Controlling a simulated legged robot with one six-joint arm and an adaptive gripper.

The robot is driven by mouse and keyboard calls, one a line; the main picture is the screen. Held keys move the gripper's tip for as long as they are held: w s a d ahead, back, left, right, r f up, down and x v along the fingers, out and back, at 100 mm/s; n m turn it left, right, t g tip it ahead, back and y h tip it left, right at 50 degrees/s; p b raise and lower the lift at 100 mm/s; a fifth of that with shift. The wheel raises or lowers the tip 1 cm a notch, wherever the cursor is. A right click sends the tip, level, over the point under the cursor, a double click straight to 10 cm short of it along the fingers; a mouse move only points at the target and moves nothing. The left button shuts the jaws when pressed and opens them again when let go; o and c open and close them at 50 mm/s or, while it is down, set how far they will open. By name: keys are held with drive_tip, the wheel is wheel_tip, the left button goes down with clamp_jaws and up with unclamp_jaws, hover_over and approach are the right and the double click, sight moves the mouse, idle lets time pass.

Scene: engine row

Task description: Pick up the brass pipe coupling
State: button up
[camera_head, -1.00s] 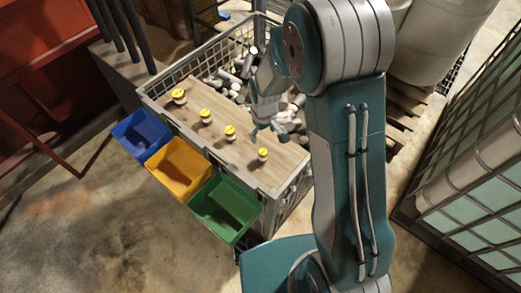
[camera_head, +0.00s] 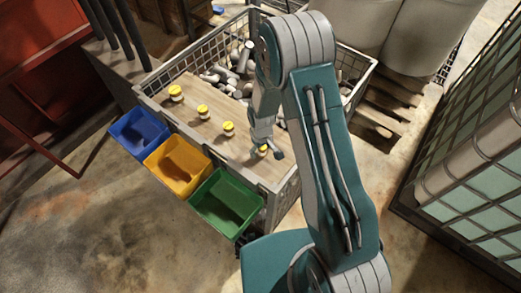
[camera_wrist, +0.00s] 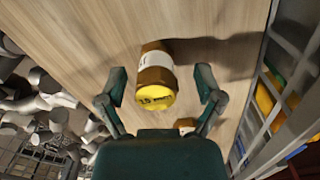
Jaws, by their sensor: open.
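The brass pipe coupling (camera_wrist: 157,72) is a brown-gold cylinder with a white label band and a yellow marked end. It stands on the wooden board, between my open fingers in the wrist view, with gaps on both sides. My gripper (camera_wrist: 161,82) is open and empty. In the head view, my gripper (camera_head: 266,146) is over the board's right end and partly hides the coupling there (camera_head: 262,152).
The wooden board (camera_head: 190,112) lies along a wire crate holding many grey metal parts (camera_head: 228,82). Blue (camera_head: 139,134), yellow (camera_head: 177,165) and green (camera_head: 226,203) bins hang along the near side. In the wrist view, crate mesh (camera_wrist: 282,85) is to the right.

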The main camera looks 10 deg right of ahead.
drive_tip(key=shift+d+f, duration=0.2)
drive_tip(key=shift+d, duration=0.25)
drive_tip(key=shift+a, duration=0.45)
clamp_jaws()
drive_tip(key=shift+d, duration=0.2)
